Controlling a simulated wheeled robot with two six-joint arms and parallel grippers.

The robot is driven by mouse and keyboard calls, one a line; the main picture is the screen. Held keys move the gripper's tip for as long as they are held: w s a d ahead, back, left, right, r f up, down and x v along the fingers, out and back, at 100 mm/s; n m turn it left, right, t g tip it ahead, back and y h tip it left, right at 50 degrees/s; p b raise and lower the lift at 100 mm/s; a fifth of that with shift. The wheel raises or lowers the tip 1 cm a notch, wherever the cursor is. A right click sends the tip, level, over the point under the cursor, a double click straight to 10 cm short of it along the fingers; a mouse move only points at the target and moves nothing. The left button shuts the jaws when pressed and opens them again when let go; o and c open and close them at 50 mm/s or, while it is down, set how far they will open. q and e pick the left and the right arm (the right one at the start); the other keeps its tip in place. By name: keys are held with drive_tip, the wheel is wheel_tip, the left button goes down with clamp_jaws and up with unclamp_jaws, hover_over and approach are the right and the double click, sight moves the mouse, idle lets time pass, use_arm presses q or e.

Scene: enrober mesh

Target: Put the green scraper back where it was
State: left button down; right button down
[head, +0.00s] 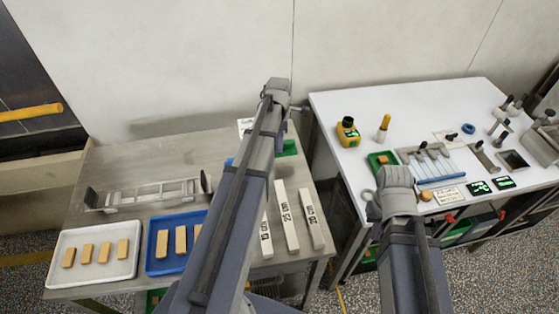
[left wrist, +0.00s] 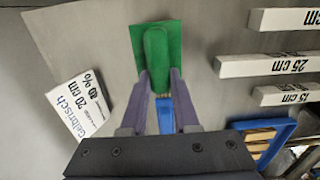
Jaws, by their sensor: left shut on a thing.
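The green scraper (head: 288,147) shows beside my left arm over the back right of the steel table. In the left wrist view my left gripper (left wrist: 160,75) is shut on the handle of the green scraper (left wrist: 156,50), with its flat plate beyond the fingers. I cannot tell whether the scraper touches the table. A blue item (left wrist: 165,115) shows between the fingers behind the handle; its edge also shows left of my arm in the head view (head: 229,162). In the head view the left fingers are hidden by my arm. My right arm is over the white table's front left; its fingers are hidden.
A printed card (left wrist: 80,103) lies beside the scraper. White length bars (head: 286,216) lie on the steel table (head: 140,150). A white tray (head: 70,278) and a blue tray (head: 152,262) hold bars. A metal rack (head: 150,195) stands behind. The white table (head: 350,95) carries several tools.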

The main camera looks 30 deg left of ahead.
use_arm(q)
drive_tip(key=shift+f+b, duration=2.55)
drive_tip(key=shift+f, duration=0.6)
drive_tip(key=shift+r, duration=0.15)
drive_tip(key=c, duration=0.7)
unclamp_jaws()
drive_tip(key=shift+o, duration=0.2)
wheel_tip(320, 180, up, 12)
drive_tip(key=p, duration=1.2)
